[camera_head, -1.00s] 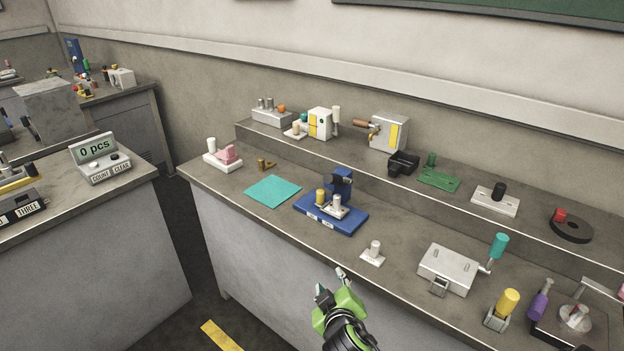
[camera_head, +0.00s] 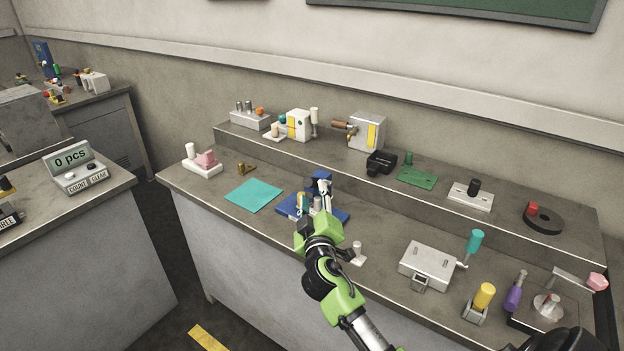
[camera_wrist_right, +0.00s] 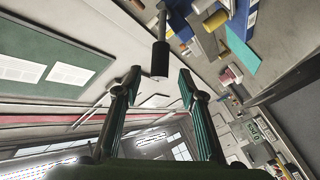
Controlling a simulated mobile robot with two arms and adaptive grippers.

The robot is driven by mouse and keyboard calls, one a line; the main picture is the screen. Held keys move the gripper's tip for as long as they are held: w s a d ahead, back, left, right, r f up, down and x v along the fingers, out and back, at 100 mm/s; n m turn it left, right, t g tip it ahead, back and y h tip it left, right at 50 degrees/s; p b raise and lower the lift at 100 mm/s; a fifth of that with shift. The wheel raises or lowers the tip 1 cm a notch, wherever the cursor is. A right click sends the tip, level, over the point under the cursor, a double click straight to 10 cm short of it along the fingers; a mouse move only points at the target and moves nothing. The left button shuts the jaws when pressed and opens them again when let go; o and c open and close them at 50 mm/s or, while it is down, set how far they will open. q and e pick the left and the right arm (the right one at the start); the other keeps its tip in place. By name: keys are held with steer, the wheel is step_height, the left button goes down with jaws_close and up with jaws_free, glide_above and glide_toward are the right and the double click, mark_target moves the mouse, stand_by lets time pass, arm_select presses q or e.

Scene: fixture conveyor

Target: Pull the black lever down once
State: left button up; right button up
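In the right wrist view a black lever (camera_wrist_right: 160,58) on a thin metal rod extends into view from the top edge. Its tip lies ahead of the gap between the fingers of my right gripper (camera_wrist_right: 160,84), which are spread apart with nothing between them. In the head view my right gripper (camera_head: 313,196) is in front of the blue fixture (camera_head: 292,207) on the bench and covers much of it. I cannot make out the lever there. Contact between gripper and lever does not show. My left gripper is not in view.
A teal mat (camera_head: 253,195) lies left of the fixture. A small white-knobbed piece (camera_head: 357,253) stands close right of my arm. A metal box with a teal handle (camera_head: 430,265) is farther right. A raised shelf (camera_head: 420,206) with several devices runs behind.

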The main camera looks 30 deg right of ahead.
mark_target(312, 187)
steer(key=x, duration=0.6)
steer(key=shift+w+d+p, duration=0.2)
steer(key=shift+w+p, duration=0.2)
jaws_close()
